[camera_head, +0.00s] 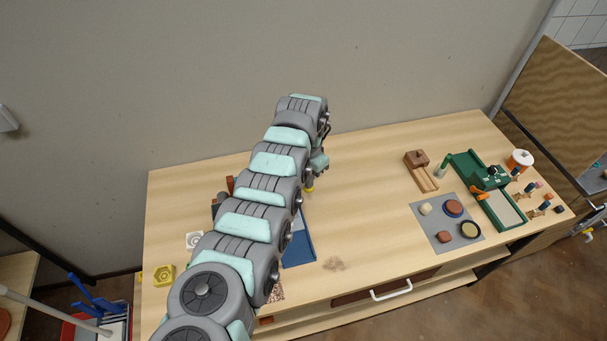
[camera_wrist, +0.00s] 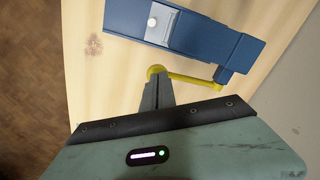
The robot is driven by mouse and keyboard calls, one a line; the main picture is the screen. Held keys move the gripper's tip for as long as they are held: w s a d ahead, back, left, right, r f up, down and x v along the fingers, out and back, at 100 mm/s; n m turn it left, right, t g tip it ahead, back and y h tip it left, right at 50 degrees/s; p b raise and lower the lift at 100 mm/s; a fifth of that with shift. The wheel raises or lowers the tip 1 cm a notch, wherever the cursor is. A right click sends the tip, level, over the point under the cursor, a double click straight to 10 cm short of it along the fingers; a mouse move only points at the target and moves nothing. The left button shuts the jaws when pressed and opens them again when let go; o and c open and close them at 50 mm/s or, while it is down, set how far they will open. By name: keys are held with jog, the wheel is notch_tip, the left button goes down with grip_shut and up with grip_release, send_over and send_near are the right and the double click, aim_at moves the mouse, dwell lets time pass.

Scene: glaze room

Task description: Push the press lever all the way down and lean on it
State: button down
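The press is a blue block (camera_wrist: 190,32) with a round white spot, and its blue base (camera_head: 299,243) shows beside my arm in the head view. Its yellow lever (camera_wrist: 195,79) runs from a blue bracket to a round yellow knob (camera_wrist: 155,71). The knob also shows just below my wrist in the head view (camera_head: 309,188). My gripper (camera_wrist: 158,80) has its grey fingers together, with the tips right by the knob; I cannot tell whether they touch it. My arm hides most of the press in the head view.
The press stands on a wooden table (camera_head: 370,230). To the right are a grey mat (camera_head: 440,238) with small round pieces, a green tray device (camera_head: 490,190), a wooden block (camera_head: 417,160) and an orange-and-white pot (camera_head: 520,160). A yellow block (camera_head: 164,275) lies at the left.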

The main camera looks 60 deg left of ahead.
jog(key=shift+f+b, duration=0.6)
jog(key=shift+f, duration=0.9)
notch_tip(320, 180, down, 4)
jog(key=b, duration=0.2)
jog(key=shift+b, duration=0.35)
jog(key=shift+r, duration=0.2)
dwell(1.9)
notch_tip(320, 180, up, 6)
jog(key=p, duration=0.5)
jog(key=shift+f+p, duration=0.2)
jog(key=shift+p, duration=0.2)
notch_tip(320, 180, up, 2)
jog(key=shift+r+p, duration=0.2)
jog(key=shift+p, duration=0.7)
jog(key=shift+s+d+r+p, duration=0.1)
jog(key=shift+r+p, duration=0.45)
jog(key=shift+r, duration=0.3)
